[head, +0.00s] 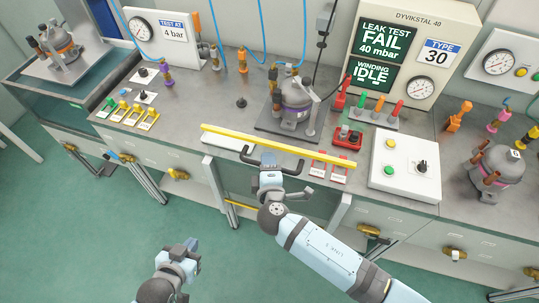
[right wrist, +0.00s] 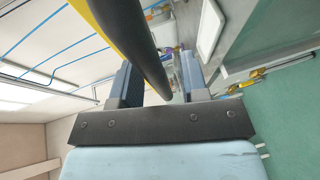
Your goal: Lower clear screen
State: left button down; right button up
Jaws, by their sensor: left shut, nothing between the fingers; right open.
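The clear screen shows by its long yellow edge bar (head: 232,137), which runs across the front of the middle bench. The pane itself is hard to make out. A black handle (right wrist: 145,45) joins the yellow bar in the right wrist view. My right gripper (head: 272,162) is at the middle of the bar. Its fingers are open and stand either side of the handle; I cannot tell whether they touch it. My left gripper (head: 185,251) is shut and empty, low over the floor, apart from the screen.
Behind the bar, a compressor (head: 296,105) stands on the bench. A display (head: 384,45) reads "LEAK TEST FAIL" and "WINDING IDLE". Another compressor (head: 497,165) is at right. Green floor (head: 110,220) is clear at left.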

pick_arm(q)
jog(key=shift+s, duration=0.15)
pick_arm(e)
jog(key=shift+s, duration=0.1)
jog(key=c, duration=0.3)
grip_shut()
pick_arm(q)
jog(key=shift+f, duration=0.1)
